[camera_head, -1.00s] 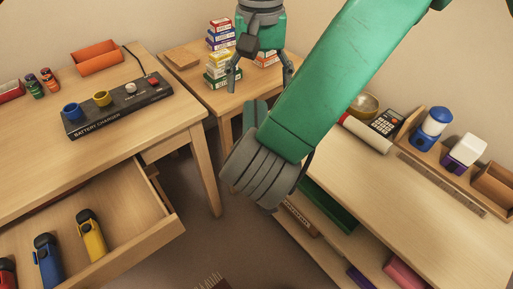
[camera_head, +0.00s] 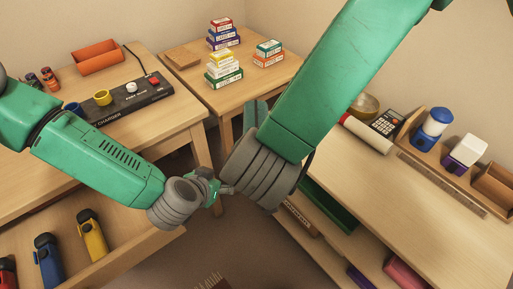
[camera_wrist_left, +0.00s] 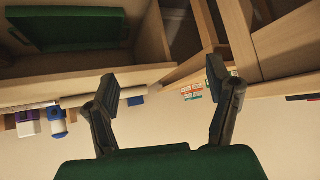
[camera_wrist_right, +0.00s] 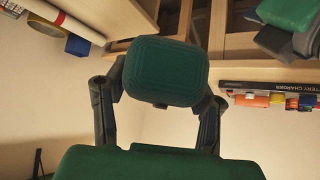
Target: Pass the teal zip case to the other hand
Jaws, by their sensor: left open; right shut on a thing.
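The teal zip case (camera_wrist_right: 165,65) is a dark green-teal rounded block in the right wrist view. My right gripper (camera_wrist_right: 162,92) is shut on it, a finger at each side. In the head view my right wrist hides that gripper; a teal patch (camera_head: 256,112) shows beyond it, and I cannot tell whether it is the case. My left gripper (camera_wrist_left: 163,88) is open and empty in the left wrist view. In the head view the left gripper (camera_head: 222,189) is beside my right wrist, its fingers mostly hidden. Part of it shows at the right wrist view's upper right (camera_wrist_right: 285,28).
The left desk holds a battery charger (camera_head: 150,92) and an orange tray (camera_head: 97,57). Its open drawer (camera_head: 140,240) juts out below my left arm. A side table (camera_head: 195,82) carries stacked boxes. A shelved desk (camera_head: 400,205) stands at right.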

